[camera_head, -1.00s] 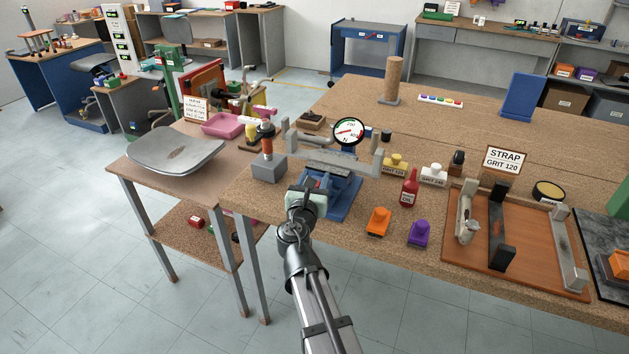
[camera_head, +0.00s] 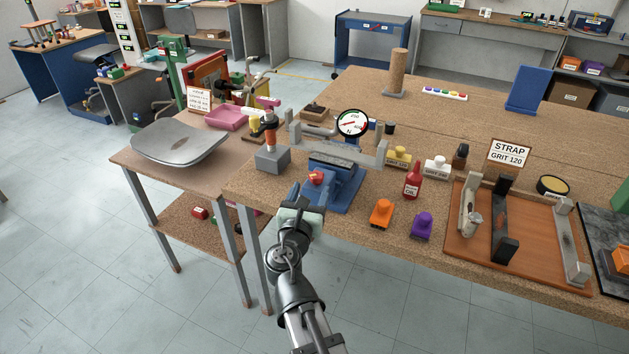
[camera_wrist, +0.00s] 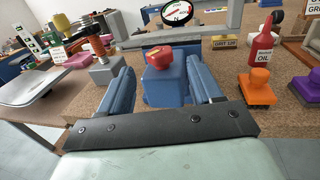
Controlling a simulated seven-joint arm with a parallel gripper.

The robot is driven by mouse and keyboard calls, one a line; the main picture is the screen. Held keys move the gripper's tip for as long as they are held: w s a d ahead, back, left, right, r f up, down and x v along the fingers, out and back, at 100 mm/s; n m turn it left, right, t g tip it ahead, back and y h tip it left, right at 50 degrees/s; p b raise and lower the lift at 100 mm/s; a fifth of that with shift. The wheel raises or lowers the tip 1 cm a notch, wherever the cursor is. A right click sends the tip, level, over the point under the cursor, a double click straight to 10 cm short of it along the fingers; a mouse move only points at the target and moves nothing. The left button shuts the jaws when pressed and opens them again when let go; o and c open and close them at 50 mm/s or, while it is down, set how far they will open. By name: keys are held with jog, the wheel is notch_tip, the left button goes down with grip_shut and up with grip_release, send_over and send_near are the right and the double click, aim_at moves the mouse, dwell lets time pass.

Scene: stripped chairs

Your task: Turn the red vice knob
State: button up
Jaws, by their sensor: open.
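The red vice knob (camera_head: 316,177) sits on the front of the blue vice (camera_head: 346,186) at the bench's front edge. My gripper (camera_head: 308,195) is just in front of the vice. In the wrist view my gripper (camera_wrist: 165,85) is open, with a blue-grey finger on each side of the knob and vice front. The fingers look apart from the knob, and nothing is held. The knob's underside is hidden.
A grey block with an orange-handled tool (camera_head: 271,157) stands left of the vice. A round dial gauge (camera_head: 352,123) and a grey bar are behind it. A red oil bottle (camera_head: 412,183), an orange block (camera_head: 381,213) and a purple block (camera_head: 422,224) stand to the right.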

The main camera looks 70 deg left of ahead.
jog(key=v, duration=0.5)
jog(key=shift+s, duration=0.1)
jog(key=s+a, duration=0.9)
jog(key=s, duration=0.3)
jog(key=m+t+h, duration=0.7)
jog(key=h, duration=0.2)
send_near(311, 179)
jog(key=x, duration=1.2)
